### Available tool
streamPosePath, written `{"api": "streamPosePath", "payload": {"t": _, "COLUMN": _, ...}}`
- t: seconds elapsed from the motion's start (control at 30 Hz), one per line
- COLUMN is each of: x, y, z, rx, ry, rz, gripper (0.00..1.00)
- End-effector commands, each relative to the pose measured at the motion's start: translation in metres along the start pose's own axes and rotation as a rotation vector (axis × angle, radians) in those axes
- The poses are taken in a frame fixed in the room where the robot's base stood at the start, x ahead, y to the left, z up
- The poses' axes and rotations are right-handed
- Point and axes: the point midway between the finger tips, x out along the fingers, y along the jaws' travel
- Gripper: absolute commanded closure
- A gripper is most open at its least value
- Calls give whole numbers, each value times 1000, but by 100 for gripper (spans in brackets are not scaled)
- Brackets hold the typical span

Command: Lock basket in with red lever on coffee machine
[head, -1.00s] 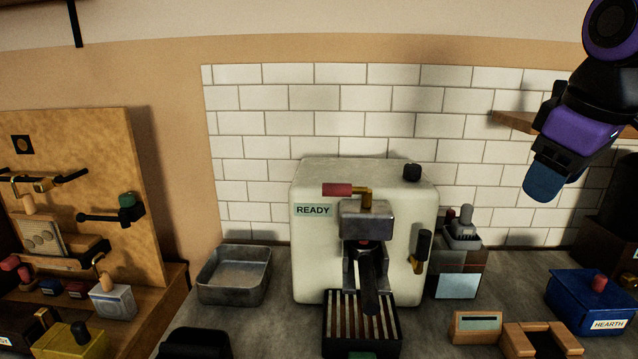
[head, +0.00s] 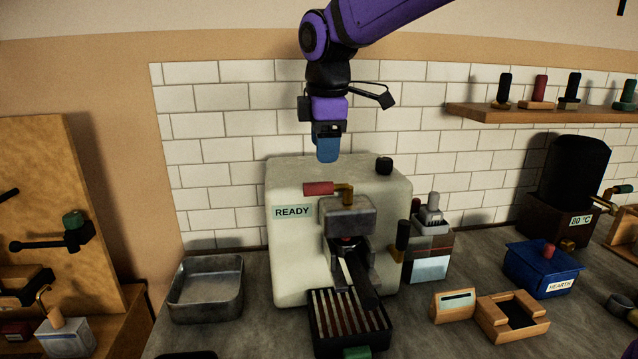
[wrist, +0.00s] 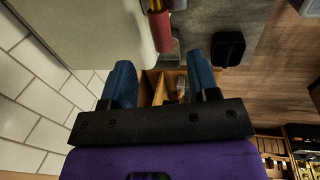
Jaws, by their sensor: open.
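The cream coffee machine (head: 295,250) stands on the counter against the tiled wall, with a READY label on its front. Its red lever (head: 318,189) points left from a brass pivot above the metal group head (head: 347,215). The red lever also shows in the wrist view (wrist: 160,32), ahead of the fingers. The basket's dark handle (head: 362,288) sticks out toward me under the group head; how the basket sits inside is hidden. My gripper (head: 327,150) is above the machine's top, pointing down. Its two blue fingers (wrist: 160,84) are apart and empty, not touching the lever.
A metal tray (head: 207,290) lies left of the machine, and a slatted drip tray (head: 350,320) sits in front. A dark knob (head: 384,166) stands on the machine's top. A blue HEARTH box (head: 543,268) and wooden holders (head: 512,316) are at right. A shelf (head: 540,113) hangs above.

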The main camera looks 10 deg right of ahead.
Motion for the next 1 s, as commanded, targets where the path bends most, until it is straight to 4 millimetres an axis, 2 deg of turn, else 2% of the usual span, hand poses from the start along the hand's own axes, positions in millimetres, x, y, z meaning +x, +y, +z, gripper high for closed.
{"api": "streamPosePath", "payload": {"t": 0.3, "x": 56, "y": -1, "z": 0, "rx": 1, "ry": -1, "rz": -2, "gripper": 45}}
{"api": "streamPosePath", "payload": {"t": 0.5, "x": 79, "y": 0, "z": 0, "rx": 1, "ry": 0, "rz": -1, "gripper": 45}}
{"api": "streamPosePath", "payload": {"t": 0.67, "x": 87, "y": 0, "z": 0, "rx": 2, "ry": 0, "rz": 0, "gripper": 45}}
{"api": "streamPosePath", "payload": {"t": 0.93, "x": 88, "y": 0, "z": 0, "rx": 2, "ry": 0, "rz": 0, "gripper": 45}}
{"api": "streamPosePath", "payload": {"t": 1.0, "x": 87, "y": 0, "z": 0, "rx": 2, "ry": 0, "rz": 0, "gripper": 61}}
